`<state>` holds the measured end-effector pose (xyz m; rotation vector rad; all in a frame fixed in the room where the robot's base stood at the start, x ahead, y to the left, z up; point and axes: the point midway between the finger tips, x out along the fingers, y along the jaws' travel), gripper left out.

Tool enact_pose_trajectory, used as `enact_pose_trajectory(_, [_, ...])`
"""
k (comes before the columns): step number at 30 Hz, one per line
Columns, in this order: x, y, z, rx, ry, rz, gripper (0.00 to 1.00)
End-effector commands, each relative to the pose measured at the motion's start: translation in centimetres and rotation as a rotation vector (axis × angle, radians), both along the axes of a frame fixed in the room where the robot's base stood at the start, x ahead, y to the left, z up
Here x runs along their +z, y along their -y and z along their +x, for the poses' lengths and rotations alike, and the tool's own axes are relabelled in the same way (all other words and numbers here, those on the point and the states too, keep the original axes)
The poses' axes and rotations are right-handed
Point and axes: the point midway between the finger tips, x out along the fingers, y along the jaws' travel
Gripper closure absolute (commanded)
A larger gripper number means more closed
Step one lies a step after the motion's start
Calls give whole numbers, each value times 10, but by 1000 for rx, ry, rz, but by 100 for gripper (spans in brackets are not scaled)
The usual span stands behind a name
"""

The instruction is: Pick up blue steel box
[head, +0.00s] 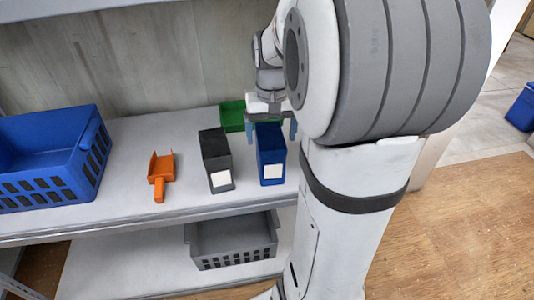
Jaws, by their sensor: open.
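The blue steel box (271,158) stands upright on the white shelf, with a white label low on its front. My gripper (271,132) points down over the top of the box, with its bluish fingers apart on the left and right. The fingertips look level with the upper part of the box. I cannot tell whether they touch its sides. Part of my arm hides the area to the right of the box.
A black box (215,156) with a white label stands just left of it. A green bin (232,115) sits behind. An orange scoop (161,175) and a large blue crate (50,195) are further left. A grey crate (235,255) is on the lower shelf.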

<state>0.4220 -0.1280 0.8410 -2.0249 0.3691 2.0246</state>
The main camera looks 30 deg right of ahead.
Motion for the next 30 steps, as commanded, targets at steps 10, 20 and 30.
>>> enact_pose_trajectory(10, [-50, -4, 1, 11, -1, 0, 15])
enact_pose_trajectory(20, [-55, -5, 1, 12, 0, 0, 16])
enact_pose_trajectory(30, [-55, -5, 2, 13, 0, 0, 44])
